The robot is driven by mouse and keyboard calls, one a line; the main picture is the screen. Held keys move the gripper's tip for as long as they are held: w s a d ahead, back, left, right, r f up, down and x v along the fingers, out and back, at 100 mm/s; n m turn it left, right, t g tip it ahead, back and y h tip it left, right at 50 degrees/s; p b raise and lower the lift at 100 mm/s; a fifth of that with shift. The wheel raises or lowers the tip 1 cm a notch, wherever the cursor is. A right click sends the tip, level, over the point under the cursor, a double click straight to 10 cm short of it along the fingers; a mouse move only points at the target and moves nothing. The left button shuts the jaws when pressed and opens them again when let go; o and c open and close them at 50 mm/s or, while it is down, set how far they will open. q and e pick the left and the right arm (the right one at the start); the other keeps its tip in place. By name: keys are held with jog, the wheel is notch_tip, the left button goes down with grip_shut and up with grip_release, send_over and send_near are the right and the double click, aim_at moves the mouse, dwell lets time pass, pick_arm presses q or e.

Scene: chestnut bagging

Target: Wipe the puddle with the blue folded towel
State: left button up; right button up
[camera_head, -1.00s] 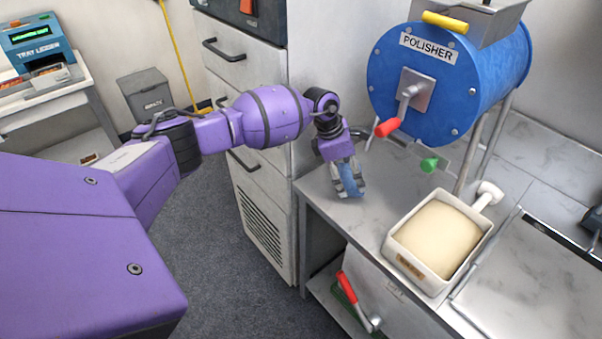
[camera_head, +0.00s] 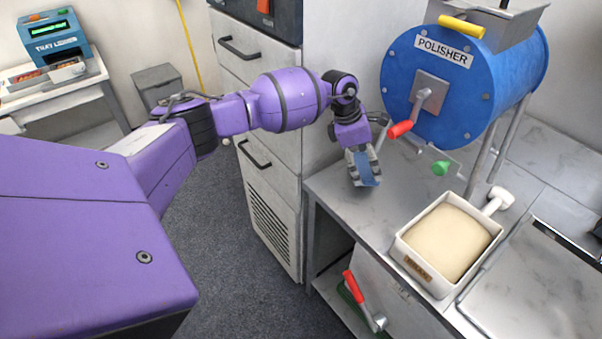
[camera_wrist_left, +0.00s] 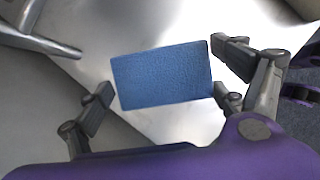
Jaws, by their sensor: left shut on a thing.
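The blue folded towel (camera_head: 367,169) is in my left gripper (camera_head: 362,178), over the left part of the metal counter, in front of the polisher. In the left wrist view the towel (camera_wrist_left: 162,76) shows as a flat blue rectangle between the fingers of my left gripper (camera_wrist_left: 160,98). The fingers are closed on its sides. I cannot tell whether the towel touches the counter. No puddle stands out clearly on the shiny counter (camera_head: 385,205); the towel and gripper hide part of the surface. My right gripper is out of view.
The blue polisher (camera_head: 450,85) stands behind the gripper, its red-handled crank (camera_head: 402,128) and green knob (camera_head: 440,168) close by. Drawers (camera_head: 262,110) stand left of the counter.

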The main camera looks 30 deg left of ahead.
pick_arm(q)
notch_tip(320, 180, up, 2)
jog(key=shift+w+r, duration=0.15)
jog(key=shift+r, duration=0.2)
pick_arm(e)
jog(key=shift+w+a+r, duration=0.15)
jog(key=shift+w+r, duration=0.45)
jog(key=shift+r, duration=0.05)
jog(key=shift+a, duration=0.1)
pick_arm(q)
jog(key=shift+r+p, duration=0.55)
jog(key=shift+r, duration=0.8)
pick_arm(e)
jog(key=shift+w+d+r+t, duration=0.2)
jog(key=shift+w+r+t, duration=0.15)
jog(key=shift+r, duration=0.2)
pick_arm(q)
jog(key=shift+s+f, duration=0.1)
jog(key=shift+s, duration=0.1)
